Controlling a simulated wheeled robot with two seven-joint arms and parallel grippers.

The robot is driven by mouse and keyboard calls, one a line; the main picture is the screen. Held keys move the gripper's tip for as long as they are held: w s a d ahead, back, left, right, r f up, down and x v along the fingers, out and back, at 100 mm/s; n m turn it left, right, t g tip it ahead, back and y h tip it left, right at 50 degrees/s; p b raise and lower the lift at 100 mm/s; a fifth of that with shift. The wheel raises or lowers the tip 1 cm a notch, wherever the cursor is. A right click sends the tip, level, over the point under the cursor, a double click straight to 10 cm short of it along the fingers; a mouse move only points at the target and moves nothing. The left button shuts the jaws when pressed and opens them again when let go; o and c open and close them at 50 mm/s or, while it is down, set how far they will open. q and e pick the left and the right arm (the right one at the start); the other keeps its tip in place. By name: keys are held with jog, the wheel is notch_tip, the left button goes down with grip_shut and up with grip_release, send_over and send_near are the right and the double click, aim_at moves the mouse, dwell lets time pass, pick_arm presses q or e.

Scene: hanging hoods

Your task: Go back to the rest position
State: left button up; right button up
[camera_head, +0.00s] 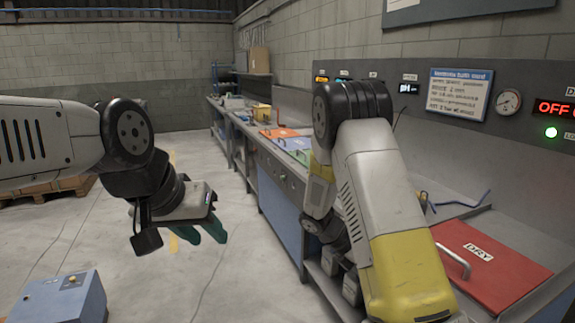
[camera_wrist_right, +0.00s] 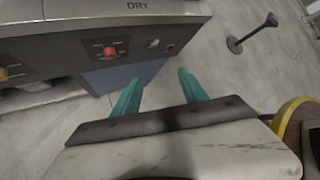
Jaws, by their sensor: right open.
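My left arm reaches in from the left in the head view, with its gripper (camera_head: 203,230) hanging over open floor. Its teal fingers point down and away, partly covered by the wrist, so the gap between them is unclear. My right arm fills the right middle of the head view, bent down beside the bench, and hides its own gripper there. In the right wrist view my right gripper (camera_wrist_right: 160,88) shows two teal fingers spread apart with nothing between them. They are near the bench front (camera_wrist_right: 70,50), over the floor.
A long grey bench (camera_head: 262,178) runs along the right wall, with a red DRY lid (camera_head: 500,268) near me. A blue-grey box (camera_head: 62,300) stands on the floor at lower left. A wooden pallet (camera_head: 50,187) lies behind my left arm. The middle floor is clear.

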jog(key=s+a+r+m+t+y, duration=0.3)
jog(key=s+r+m, duration=0.2)
jog(key=r+m, duration=0.2)
jog(key=s+a+r+m+t+y, duration=0.2)
jog(key=s+a+r+m+y, duration=0.2)
jog(key=r, duration=0.6)
jog(key=s+a+r+m+t+y, duration=0.3)
jog(key=s+r+m+y, duration=0.1)
jog(key=s+r+m, duration=0.3)
notch_tip(320, 180, up, 2)
jog(key=m, duration=0.4)
jog(key=shift+s+a+r+t, duration=0.2)
jog(key=shift+s+t, duration=0.1)
jog(key=shift+s, duration=0.1)
